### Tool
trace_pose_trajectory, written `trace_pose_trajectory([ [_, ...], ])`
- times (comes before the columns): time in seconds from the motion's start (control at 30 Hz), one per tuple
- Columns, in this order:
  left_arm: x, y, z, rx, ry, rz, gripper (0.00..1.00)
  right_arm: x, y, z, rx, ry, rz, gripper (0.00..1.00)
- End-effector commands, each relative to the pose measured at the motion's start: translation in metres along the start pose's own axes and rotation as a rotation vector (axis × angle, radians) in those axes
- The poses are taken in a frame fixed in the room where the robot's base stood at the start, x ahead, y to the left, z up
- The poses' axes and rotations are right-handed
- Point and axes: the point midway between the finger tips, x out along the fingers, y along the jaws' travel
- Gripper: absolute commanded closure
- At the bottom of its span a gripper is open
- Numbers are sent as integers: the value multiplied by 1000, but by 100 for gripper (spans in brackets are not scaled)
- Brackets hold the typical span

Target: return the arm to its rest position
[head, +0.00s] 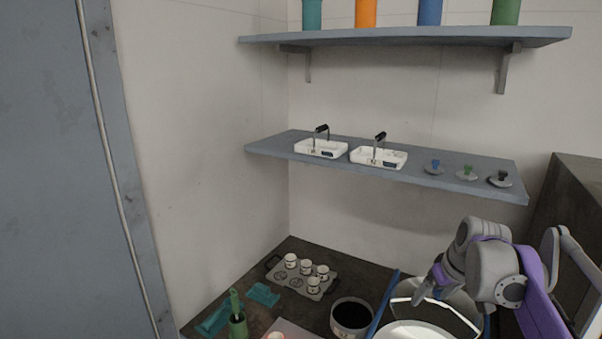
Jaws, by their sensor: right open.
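My right arm, grey and purple, comes in from the lower right. Its gripper (424,294) points down and left over the right part of the dark counter (300,248). The gripper is open, with nothing visible between its fingers. Below and behind it is a round, light-coloured item with a shiny curved rim (463,318), partly covered by the arm and cut off by the frame's bottom edge. I cannot tell whether the gripper touches it. My left gripper is not in view.
A tray (313,297) with several white cups stands on the counter, near a dark-filled bowl (352,314), a green bottle-like item (237,318) and teal cloths (263,294). A lower shelf (430,180) holds two white devices (379,157) and small knobbed lids. Coloured containers stand on the upper shelf (410,38).

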Motion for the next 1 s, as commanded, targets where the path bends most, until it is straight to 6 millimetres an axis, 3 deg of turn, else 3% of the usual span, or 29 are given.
trace_pose_trajectory([
  [0.03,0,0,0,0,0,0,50,-1,-21,19,5,5,4,19],
  [0.1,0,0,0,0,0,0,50,1,-45,46,22,12,13,19],
  [0.3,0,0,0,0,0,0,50,16,-105,135,68,44,35,19],
  [0.5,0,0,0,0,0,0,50,44,-146,226,109,80,46,19],
  [0.6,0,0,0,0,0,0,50,56,-156,258,124,95,49,19],
  [0.77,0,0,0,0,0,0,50,67,-163,282,136,106,51,19],
  [1.0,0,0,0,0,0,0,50,67,-163,284,139,108,51,19],
])
